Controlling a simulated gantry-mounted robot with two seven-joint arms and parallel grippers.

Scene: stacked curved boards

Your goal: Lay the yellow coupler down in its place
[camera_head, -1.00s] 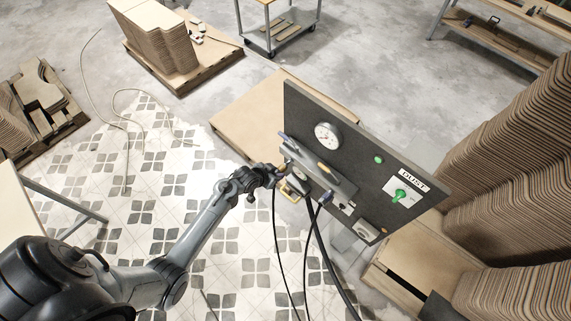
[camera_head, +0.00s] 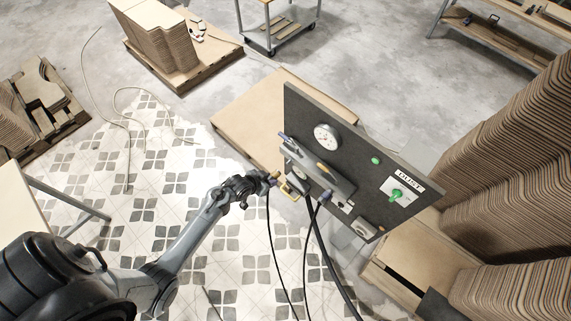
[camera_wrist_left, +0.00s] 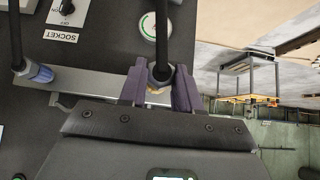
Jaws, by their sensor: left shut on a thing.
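My left gripper (camera_head: 275,179) is in front of the left lower side of the dark upright panel (camera_head: 355,150). In the left wrist view its purple fingers (camera_wrist_left: 160,80) are shut around a coupler on a black hose. Only a small yellowish bit of this coupler (camera_wrist_left: 155,91) shows between the fingers; the rest is hidden by the hose and fingers. A yellow bracket-like piece (camera_head: 287,189) is close beside the gripper at the panel's lower edge. I cannot tell whether the coupler touches the panel. My right gripper is not in view.
A blue coupler (camera_head: 326,196) on another black hose is at the panel's ledge, right of my gripper. The panel also carries a gauge (camera_head: 327,136) and a green switch (camera_head: 397,194). Tall board stacks (camera_head: 520,160) stand at the right.

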